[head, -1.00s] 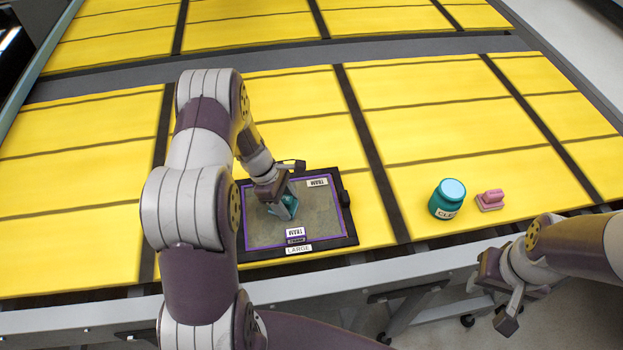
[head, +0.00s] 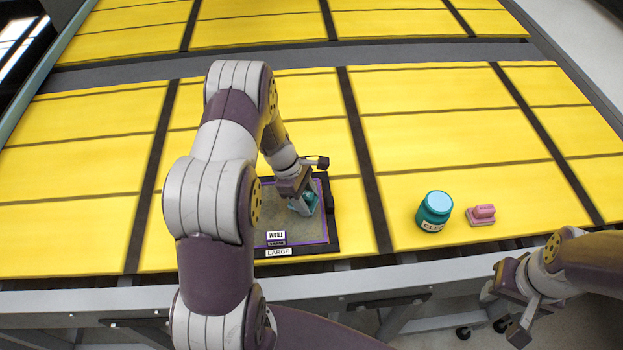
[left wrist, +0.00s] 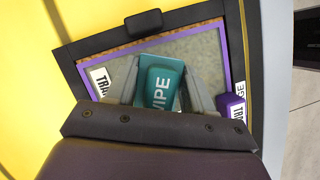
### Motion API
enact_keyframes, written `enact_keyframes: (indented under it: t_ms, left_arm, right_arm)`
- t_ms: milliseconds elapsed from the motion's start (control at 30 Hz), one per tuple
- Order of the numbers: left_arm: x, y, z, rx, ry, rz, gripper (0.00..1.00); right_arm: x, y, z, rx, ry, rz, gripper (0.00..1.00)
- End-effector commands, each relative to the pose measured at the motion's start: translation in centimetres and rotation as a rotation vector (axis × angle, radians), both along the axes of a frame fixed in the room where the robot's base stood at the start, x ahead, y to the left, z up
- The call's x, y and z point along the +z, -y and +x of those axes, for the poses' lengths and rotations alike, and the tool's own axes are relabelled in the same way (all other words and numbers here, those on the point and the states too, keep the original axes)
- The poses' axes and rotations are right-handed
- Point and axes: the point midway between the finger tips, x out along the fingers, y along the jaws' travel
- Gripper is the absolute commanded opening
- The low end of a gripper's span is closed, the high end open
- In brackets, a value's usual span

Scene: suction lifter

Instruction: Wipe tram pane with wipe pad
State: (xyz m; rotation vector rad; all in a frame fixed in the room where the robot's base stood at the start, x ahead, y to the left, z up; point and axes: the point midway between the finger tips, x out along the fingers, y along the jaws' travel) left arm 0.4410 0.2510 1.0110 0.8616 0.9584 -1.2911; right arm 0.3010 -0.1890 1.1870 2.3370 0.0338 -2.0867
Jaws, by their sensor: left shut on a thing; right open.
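The tram pane (head: 314,232) is a greyish sheet with a purple edge and TRAM labels, lying in a black frame (head: 334,228) marked LARGE on the yellow table. My left gripper (head: 302,203) is shut on the teal wipe pad (head: 308,204), over the right part of the pane. In the left wrist view the pad (left wrist: 158,88), lettered WIPE, sits between the two fingers over the pane (left wrist: 203,52). I cannot tell whether the pad touches the pane. My right gripper (head: 508,312) is open and empty off the table's front edge at the right.
A teal jar (head: 434,211) with a cleaner label stands right of the frame. A pink block with a handle (head: 482,215) lies beside it. A small black knob (left wrist: 144,22) is on the frame's edge. The yellow surface behind is clear.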

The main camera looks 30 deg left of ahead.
Motion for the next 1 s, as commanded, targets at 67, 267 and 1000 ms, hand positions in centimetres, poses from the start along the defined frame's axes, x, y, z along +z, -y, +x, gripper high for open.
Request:
enact_keyframes:
  t_ms: [67,267,1000]
  left_arm:
    - [1.4,-0.1,0.0,0.000,0.002,0.001,0.24]
    - [3.2,-0.1,0.0,-0.002,0.002,0.001,0.24]
    - [6.5,-0.2,0.0,-0.008,0.002,0.001,0.24]
  right_arm:
    - [1.1,0.0,0.0,0.000,0.000,0.000,0.43]
    - [2.6,0.0,0.0,0.000,0.000,0.000,0.43]
    - [5.2,0.0,0.0,0.000,0.000,0.000,0.43]
